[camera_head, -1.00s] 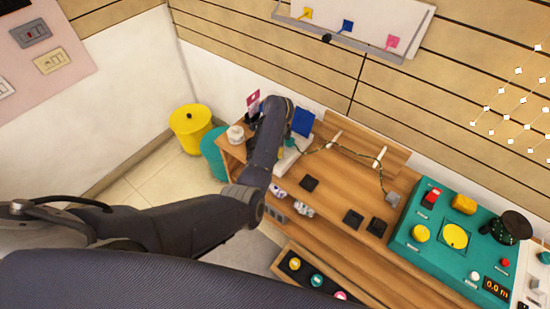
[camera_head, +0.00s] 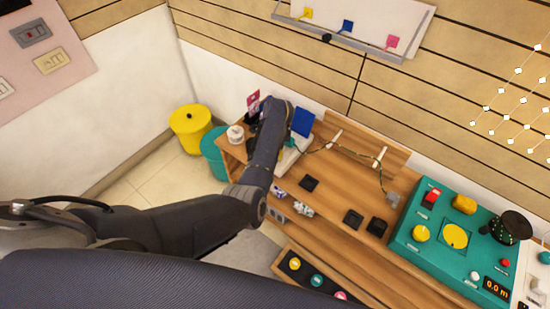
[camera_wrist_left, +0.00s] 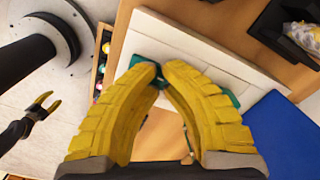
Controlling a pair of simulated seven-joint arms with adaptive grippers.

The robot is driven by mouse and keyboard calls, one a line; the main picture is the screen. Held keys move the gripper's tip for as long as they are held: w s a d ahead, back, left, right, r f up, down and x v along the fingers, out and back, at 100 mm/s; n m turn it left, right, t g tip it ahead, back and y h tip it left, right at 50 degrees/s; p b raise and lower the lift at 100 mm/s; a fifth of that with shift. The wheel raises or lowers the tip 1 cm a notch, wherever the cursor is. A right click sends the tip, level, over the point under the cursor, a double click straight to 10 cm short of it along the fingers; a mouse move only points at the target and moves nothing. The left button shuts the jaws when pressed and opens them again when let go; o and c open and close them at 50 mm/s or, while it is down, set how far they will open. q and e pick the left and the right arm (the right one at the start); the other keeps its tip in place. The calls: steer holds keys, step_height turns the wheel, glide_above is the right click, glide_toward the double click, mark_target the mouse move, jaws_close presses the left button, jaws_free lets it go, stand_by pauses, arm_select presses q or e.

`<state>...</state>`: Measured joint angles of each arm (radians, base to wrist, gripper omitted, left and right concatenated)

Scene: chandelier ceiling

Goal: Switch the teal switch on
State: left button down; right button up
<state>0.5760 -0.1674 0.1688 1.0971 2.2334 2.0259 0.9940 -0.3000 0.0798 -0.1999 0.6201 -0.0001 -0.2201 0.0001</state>
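In the left wrist view, a teal switch (camera_wrist_left: 231,96) is mounted on a white panel (camera_wrist_left: 190,48). My left gripper's yellow fingers (camera_wrist_left: 162,74) lie in front of it and hide most of it, including its lever position. The fingertips are nearly together over the switch. I cannot tell whether anything is between them. In the head view my left arm (camera_head: 262,150) reaches down over the left end of the wooden desk (camera_head: 335,190) and hides the gripper and the switch. My right gripper (camera_wrist_left: 45,104) shows at the left of the wrist view, its yellow fingers apart and empty.
A blue panel (camera_head: 303,122) stands right beside my left wrist. A draped cable (camera_head: 350,152), several black squares and a teal control box (camera_head: 408,245) occupy the desk further right. Yellow (camera_head: 190,125) and teal (camera_head: 214,152) bins stand on the floor at left.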

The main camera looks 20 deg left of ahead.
arm_select(q)
steer(key=shift+f, duration=0.2)
steer(key=shift+r, duration=3.5)
